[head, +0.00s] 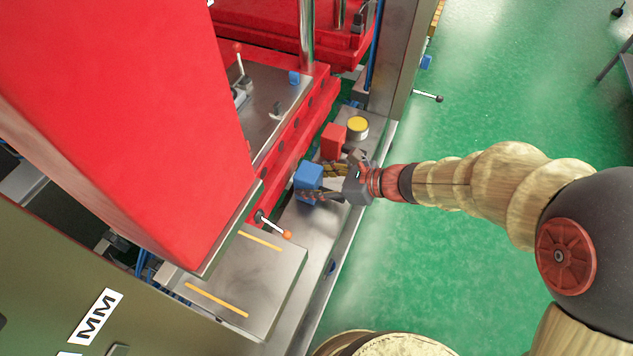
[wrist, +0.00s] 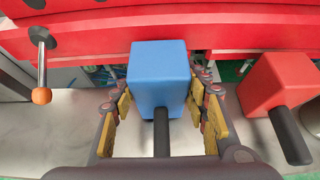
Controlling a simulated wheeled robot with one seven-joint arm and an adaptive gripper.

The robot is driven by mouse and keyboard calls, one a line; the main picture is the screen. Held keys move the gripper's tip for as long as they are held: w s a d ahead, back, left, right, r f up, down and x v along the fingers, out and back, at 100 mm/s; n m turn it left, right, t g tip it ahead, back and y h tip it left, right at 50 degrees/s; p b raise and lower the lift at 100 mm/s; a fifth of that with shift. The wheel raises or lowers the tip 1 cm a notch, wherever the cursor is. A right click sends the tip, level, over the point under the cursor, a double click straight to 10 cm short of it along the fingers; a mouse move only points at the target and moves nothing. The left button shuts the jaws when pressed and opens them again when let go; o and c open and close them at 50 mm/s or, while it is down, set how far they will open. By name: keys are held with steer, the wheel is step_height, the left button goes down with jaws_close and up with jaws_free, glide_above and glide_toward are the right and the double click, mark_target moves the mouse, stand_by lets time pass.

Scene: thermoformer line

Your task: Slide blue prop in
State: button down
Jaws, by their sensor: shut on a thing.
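The blue prop (head: 308,178) is a block with a dark handle, beside the red machine beam (head: 292,142). It also shows in the wrist view (wrist: 160,72), centred, with its handle (wrist: 161,130) pointing back toward my palm. My gripper (head: 325,183) is shut on the blue prop, with a yellow-padded finger on each side in the wrist view (wrist: 162,100). The block's far end faces the red beam and overlaps its lower edge in the wrist view. I cannot tell whether they touch. The prop's underside is hidden.
A red prop (head: 333,141) with a dark handle stands on the metal ledge (head: 300,222) beside the blue one. A yellow-topped can (head: 357,126) is behind it. An orange-knobbed lever (head: 272,224) sticks out on the other side. Green floor is open at right.

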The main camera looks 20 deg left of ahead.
steer(key=shift+f, duration=0.2)
steer(key=c, duration=1.3)
jaws_free()
steer(key=o, duration=0.4)
steer(key=shift+f, duration=0.15)
steer(key=w+v, duration=0.1)
steer(key=v, duration=1.1)
steer(key=shift+s, duration=0.45)
